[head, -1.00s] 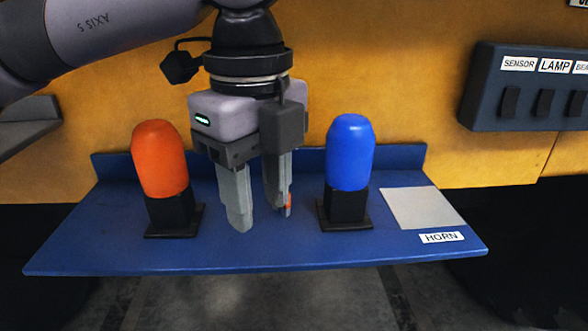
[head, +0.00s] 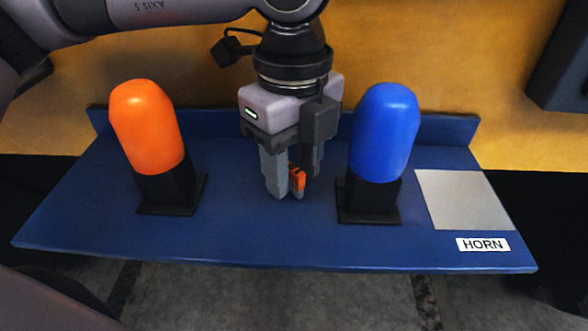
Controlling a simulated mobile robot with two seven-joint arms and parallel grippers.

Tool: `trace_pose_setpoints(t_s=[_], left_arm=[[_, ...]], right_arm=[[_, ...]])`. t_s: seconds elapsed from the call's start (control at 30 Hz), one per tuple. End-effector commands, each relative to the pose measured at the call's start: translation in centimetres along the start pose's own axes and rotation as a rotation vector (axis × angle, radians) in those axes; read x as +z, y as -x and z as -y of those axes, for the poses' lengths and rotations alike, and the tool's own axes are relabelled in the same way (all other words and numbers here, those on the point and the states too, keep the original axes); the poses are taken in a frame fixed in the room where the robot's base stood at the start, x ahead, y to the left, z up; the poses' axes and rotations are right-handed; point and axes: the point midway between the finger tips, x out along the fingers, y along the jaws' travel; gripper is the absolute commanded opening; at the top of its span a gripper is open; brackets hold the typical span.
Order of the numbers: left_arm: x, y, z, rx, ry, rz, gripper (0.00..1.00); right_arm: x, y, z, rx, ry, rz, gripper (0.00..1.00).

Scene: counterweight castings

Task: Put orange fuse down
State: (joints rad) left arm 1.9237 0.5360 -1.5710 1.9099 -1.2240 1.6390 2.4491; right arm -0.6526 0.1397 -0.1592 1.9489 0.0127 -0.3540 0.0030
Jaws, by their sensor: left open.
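My left gripper (head: 293,182) points down between the orange lamp and the blue lamp, low over the blue shelf (head: 240,232). Its fingers are open. The small orange fuse (head: 299,180), with a grey lower end, shows in the gap between the fingers, at or just above the shelf. The near finger hides part of it, and I cannot tell whether it touches a finger. My right gripper is not in view.
The orange lamp (head: 146,128) on its black base stands left of the gripper. The blue lamp (head: 385,133) stands close on the right. A grey square plate (head: 467,199) and a HORN label (head: 483,244) lie further right. The shelf's front middle is clear.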

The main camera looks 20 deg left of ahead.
Motion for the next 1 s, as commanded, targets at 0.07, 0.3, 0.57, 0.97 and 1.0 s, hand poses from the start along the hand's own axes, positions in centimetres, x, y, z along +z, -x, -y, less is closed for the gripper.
trace_pose_setpoints(t_s=[0.07, 0.3, 0.57, 0.97, 1.0], left_arm=[[0.0, -0.7, -0.1, 0.002, 0.0, -0.002, 0.43], [0.0, -1.0, 0.0, 0.0, 0.0, -0.001, 0.43], [0.0, -1.0, 0.0, 0.0, 0.0, -0.001, 0.0], [0.0, 1.0, 0.1, -0.005, 0.0, 0.0, 0.0], [-0.1, 1.8, 0.1, -0.006, -0.001, -0.001, 0.0]], right_arm=[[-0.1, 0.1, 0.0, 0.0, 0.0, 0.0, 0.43], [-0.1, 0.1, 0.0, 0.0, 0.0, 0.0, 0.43], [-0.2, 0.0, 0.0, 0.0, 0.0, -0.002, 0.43], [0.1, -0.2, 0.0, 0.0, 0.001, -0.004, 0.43], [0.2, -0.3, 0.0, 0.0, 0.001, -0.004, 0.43]])
